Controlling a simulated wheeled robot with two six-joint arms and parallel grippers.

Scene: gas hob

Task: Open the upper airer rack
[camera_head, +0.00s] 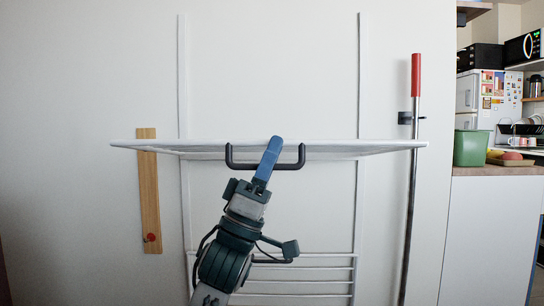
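The upper airer rack (340,148) is white and shows almost edge-on, standing out from the wall roughly level. Its black U-shaped handle (238,165) hangs at its front edge. My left gripper (269,158) comes up from below, its blue fingers crossing in front of the handle and the rack edge. The fingers overlap in this view, so I cannot tell whether they are open or closed, or whether they touch the handle. My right gripper is not in view.
A lower rack (320,282) with a dark handle hangs below, partly hidden by my arm. A wooden strip (149,195) with a red knob is on the wall at left. A red-topped pole (412,180) stands at right. A green bin (470,148) sits on the counter.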

